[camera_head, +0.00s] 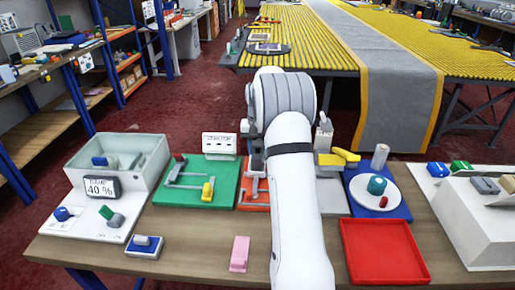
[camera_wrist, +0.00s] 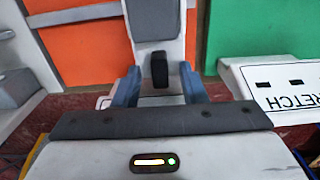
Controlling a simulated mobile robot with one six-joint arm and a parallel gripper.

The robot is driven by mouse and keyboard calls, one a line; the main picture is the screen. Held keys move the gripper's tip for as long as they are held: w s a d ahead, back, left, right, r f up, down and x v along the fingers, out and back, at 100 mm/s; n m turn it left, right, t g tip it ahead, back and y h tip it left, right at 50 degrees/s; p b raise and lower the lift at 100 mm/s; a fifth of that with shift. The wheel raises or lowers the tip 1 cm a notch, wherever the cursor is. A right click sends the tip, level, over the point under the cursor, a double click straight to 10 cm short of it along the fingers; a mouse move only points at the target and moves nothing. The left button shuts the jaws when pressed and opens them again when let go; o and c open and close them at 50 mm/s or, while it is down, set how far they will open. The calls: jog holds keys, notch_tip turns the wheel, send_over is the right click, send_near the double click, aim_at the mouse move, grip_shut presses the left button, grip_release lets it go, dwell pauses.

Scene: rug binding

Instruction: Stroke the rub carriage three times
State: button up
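The orange board (camera_head: 246,195) is on the bench in the head view, mostly behind my arm. Grey metal parts show on its left portion. In the wrist view a grey bar-like part with a black knob (camera_wrist: 159,70) lies over the orange board (camera_wrist: 80,50); it appears to be the rub carriage, though no label shows. My gripper (camera_wrist: 160,80) has its two blue-grey fingers apart, one on each side of the knob, with space visible between. Whether the fingertips touch the grey part cannot be told.
A green board (camera_head: 196,180) with a yellow-knobbed lever stands left of the orange board. A blue board (camera_head: 390,207) with a white disc and a red tray (camera_head: 384,252) lie right. A pink block (camera_head: 240,253) lies in front.

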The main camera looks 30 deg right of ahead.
grip_shut()
dwell(0.4)
